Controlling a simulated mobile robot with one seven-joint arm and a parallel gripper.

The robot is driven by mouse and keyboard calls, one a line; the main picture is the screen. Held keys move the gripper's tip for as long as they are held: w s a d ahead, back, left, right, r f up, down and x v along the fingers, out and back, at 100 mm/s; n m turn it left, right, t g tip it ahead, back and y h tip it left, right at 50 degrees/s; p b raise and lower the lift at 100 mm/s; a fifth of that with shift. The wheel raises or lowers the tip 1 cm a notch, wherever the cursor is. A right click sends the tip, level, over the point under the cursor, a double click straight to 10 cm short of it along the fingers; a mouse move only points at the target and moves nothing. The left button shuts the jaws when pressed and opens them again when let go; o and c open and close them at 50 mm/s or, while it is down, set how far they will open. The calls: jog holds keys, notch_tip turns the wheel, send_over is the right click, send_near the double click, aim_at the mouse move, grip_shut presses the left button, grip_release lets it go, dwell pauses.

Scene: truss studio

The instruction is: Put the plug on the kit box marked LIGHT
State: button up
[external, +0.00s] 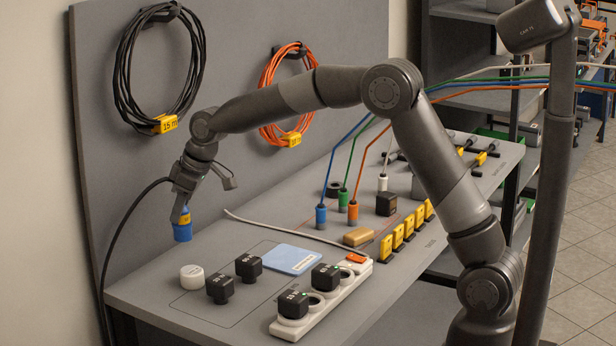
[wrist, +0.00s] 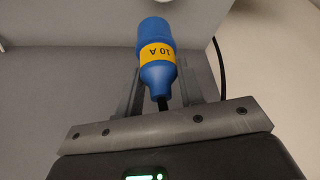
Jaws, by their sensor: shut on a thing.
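My gripper (external: 180,208) is shut on a blue plug (external: 183,232) and holds it in the air at the left end of the bench, in front of the back panel. In the wrist view the plug (wrist: 155,35) shows a yellow band reading 10 A, and it sits between the fingers (wrist: 158,85). A black cable hangs down behind the plug and gripper. I cannot read the word LIGHT on anything. A flat light-blue item with a white label (external: 292,259) lies on the bench; I cannot tell if it is a kit box.
A white power strip (external: 345,290) holds black adapters at the bench front. Two loose black adapters (external: 219,288) and a white round piece (external: 192,277) lie nearby. Blue, green and orange connectors (external: 353,213) stand mid-bench. Coiled cables (external: 160,65) hang on the panel. A dark post (external: 550,190) stands at right.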

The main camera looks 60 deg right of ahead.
jog(key=shift+s+d+r, duration=0.1)
jog(key=shift+d+r, duration=0.05)
jog(key=shift+d, duration=0.15)
jog(key=d+r+m+h, duration=0.2)
jog(key=d+m, duration=0.3)
jog(key=d, duration=1.8)
jog(key=s+d+r+m, duration=0.1)
jog(key=s+d, duration=0.2)
jog(key=d, duration=0.4)
jog(key=s+d+r+m+h, duration=0.1)
jog(key=s+d+m, duration=0.15)
jog(key=d, duration=0.45)
jog(key=s+d+r+m, duration=0.1)
jog(key=s+d, duration=0.3)
jog(key=d, duration=0.4)
jog(key=s+d+r+m+g+h, duration=0.1)
jog(key=s+d+r+m, duration=0.25)
jog(key=s+d, duration=1.15)
jog(key=s+d+r+m+g+h, duration=0.15)
jog(key=s+d+m, duration=0.35)
jog(key=s+d, duration=1)
jog(key=shift+w+a+f, duration=0.5)
jog(key=shift+w+f, duration=0.95)
jog(key=shift+f, duration=0.35)
jog(key=shift+w+a+f, duration=0.55)
jog(key=shift+w+f, duration=0.9)
jog(key=shift+f, duration=0.3)
jog(key=shift+w+a+f, duration=0.5)
jog(key=shift+w+f, duration=0.95)
jog(key=shift+f, duration=0.35)
